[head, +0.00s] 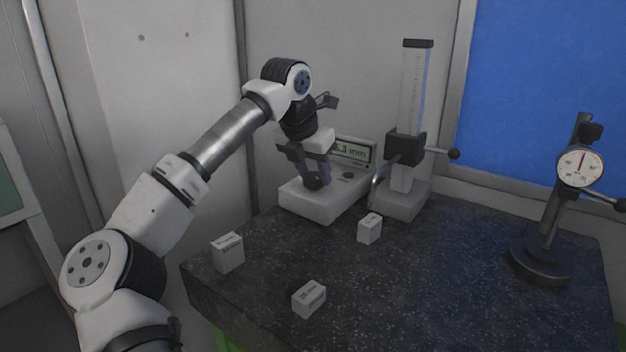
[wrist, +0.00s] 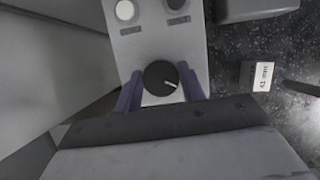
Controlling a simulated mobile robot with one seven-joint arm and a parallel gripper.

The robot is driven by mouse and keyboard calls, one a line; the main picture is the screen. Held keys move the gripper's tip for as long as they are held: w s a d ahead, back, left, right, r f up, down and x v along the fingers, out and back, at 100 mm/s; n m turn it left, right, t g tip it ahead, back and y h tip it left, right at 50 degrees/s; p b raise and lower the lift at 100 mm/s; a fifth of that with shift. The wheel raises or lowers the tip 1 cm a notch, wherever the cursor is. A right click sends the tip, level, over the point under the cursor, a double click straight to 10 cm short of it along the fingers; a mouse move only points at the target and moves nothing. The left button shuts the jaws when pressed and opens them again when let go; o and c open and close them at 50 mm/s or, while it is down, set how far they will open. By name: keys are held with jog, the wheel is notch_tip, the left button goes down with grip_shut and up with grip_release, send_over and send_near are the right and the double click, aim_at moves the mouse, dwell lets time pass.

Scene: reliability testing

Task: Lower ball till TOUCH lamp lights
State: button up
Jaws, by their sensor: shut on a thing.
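My gripper (head: 316,176) points down at a pale control box (head: 292,199) on the dark table. In the wrist view its two purple fingers (wrist: 161,90) are closed around a black knob (wrist: 160,77) with a white pointer line aimed right and slightly down. Beyond the knob on the box are a pale round spot (wrist: 124,10) and a dark round one (wrist: 176,4); their labels are too small to read. A display (head: 352,151) shows a value in mm, its first digit partly hidden. A stand with a clear scale column (head: 413,85) and black slider (head: 405,147) is beside it. I cannot make out the ball.
Several small white labelled blocks lie on the table, at left (head: 228,252), front (head: 309,298) and near the stand (head: 370,228). A dial gauge on a dark stand (head: 580,166) is at right. The table's middle right is clear.

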jog(key=n+y+b, duration=0.1)
jog(key=n, duration=0.2)
jog(key=n+t+y+b, duration=0.1)
jog(key=n+b, duration=0.1)
jog(key=n, duration=0.1)
jog(key=shift+d, duration=0.1)
jog(key=n+y+b, duration=0.1)
jog(key=n, duration=0.2)
jog(key=n+y, duration=0.1)
jog(key=n, duration=0.2)
jog(key=shift+n+g+y+b, duration=0.3)
jog(key=shift+b, duration=0.05)
jog(key=o, duration=1)
jog(key=shift+p+v, duration=1.75)
jog(key=shift+v, duration=5.2)
